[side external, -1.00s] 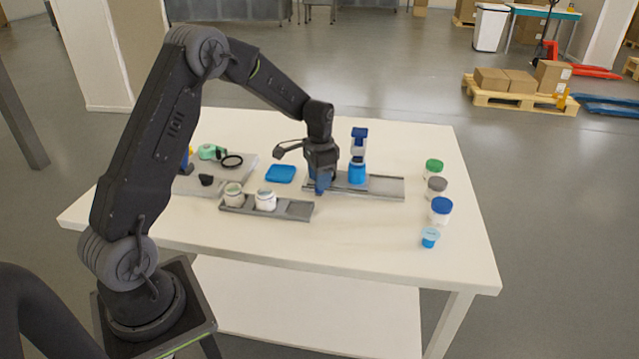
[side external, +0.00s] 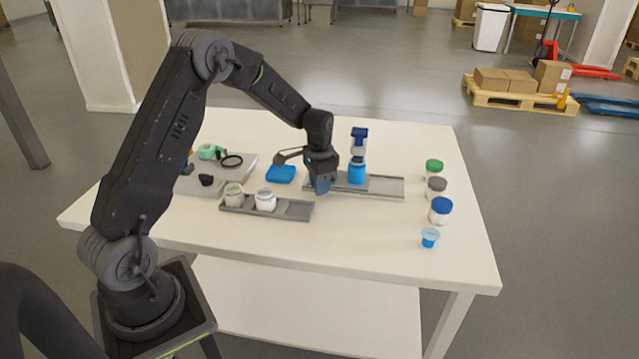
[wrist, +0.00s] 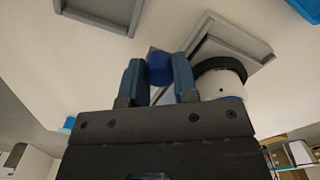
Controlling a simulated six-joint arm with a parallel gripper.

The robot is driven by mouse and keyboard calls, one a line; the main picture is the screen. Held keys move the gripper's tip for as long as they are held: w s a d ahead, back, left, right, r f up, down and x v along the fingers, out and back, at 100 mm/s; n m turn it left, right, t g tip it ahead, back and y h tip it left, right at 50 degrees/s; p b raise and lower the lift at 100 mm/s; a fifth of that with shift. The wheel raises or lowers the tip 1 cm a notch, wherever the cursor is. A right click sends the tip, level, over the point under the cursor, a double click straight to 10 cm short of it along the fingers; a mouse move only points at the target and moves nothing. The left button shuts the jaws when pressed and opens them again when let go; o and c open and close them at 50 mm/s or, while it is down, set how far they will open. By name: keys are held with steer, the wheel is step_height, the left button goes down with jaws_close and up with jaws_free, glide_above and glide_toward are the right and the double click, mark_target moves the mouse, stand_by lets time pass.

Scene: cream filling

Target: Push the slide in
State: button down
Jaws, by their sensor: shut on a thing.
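The grey rail (side external: 388,190) lies on the table in the side view. A blue jar (side external: 357,173) under a dark-blue-topped part (side external: 359,134) stands on it, right of my gripper. My gripper (side external: 322,186) is low at the rail's left end, fingers pointing down. In the wrist view, the blue fingers of my gripper (wrist: 158,82) are closed around a blue piece (wrist: 159,68). This piece appears to be the slide's knob; the fingers hide part of it. A grey tray-like part (wrist: 235,42) lies just beyond. How far the slide is in cannot be told.
A second grey rail (side external: 292,209) with two whitish jars (side external: 265,200) lies in front. A blue pad (side external: 281,174) lies left of my gripper. Jars with green, grey and blue lids (side external: 440,210) and a small blue cup (side external: 430,237) stand at the right. The table's front is clear.

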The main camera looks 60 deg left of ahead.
steer(key=shift+w+d, duration=1.7)
steer(key=c, duration=1.2)
jaws_free()
steer(key=shift+o, duration=0.2)
steer(key=shift+r, duration=0.15)
step_height(320, 180, up, 14)
steer(key=shift+f, duration=0.2)
steer(key=shift+o, duration=0.2)
